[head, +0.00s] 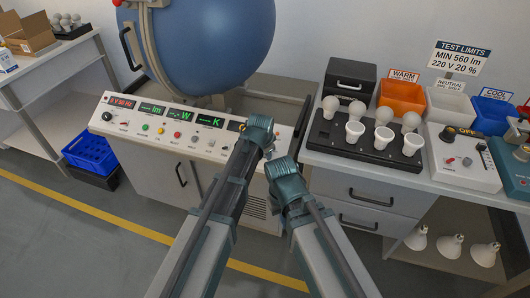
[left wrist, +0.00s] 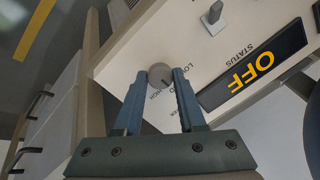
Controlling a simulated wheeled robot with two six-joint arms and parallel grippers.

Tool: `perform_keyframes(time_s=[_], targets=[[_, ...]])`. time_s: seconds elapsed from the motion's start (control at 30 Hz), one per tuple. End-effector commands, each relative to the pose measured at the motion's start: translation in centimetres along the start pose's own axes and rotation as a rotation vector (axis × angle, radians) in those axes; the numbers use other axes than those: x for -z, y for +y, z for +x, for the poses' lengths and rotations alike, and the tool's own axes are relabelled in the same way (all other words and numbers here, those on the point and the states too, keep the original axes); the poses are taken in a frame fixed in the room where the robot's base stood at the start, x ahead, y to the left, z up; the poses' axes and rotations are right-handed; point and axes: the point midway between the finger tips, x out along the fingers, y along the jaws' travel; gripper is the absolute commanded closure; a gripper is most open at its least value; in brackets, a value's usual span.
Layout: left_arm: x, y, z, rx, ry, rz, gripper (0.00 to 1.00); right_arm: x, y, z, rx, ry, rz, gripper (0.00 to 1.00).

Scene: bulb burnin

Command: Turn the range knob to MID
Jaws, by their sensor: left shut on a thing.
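The range knob (left wrist: 161,74) is a small round grey knob near the edge of a white panel in the left wrist view. My left gripper (left wrist: 161,76) has its two fingertips on either side of the knob and is shut on it. LOW and HIGH are printed beside the knob, partly covered by the fingers; I cannot read a MID mark or tell the knob's setting. In the head view my left gripper (head: 267,147) is at the right end of the console (head: 160,118) and hides the knob. My right gripper (head: 281,166) is close beside it; its jaw opening is unclear.
A status display (left wrist: 252,68) reading OFF and a metal toggle switch (left wrist: 212,17) are near the knob. A large blue sphere (head: 215,40) stands behind the console. The right bench bears a black bulb rack (head: 345,146) and a white tester box (head: 460,165).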

Motion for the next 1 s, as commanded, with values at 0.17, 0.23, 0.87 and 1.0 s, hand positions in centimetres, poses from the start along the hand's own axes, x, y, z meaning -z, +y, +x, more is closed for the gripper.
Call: perform_keyframes(time_s=[0.17, 0.23, 0.87, 1.0], targets=[[-0.06, 0.0, 0.0, 0.004, 0.001, 0.047, 1.0, 0.0, 0.0, 0.05, 0.0, 0.0, 0.0, 1.0], [-0.05, -0.01, 0.0, 0.005, 0.002, 0.058, 1.0, 0.0, -0.01, 0.06, 0.0, 0.0, 0.0, 1.0], [-0.03, -0.01, 0.0, 0.005, 0.002, 0.068, 0.34, 0.0, -0.01, 0.06, 0.0, 0.0, 0.0, 1.0], [-0.02, 0.0, 0.0, 0.005, 0.003, 0.068, 0.31, 0.0, -0.01, 0.06, 0.0, 0.0, 0.0, 1.0]])
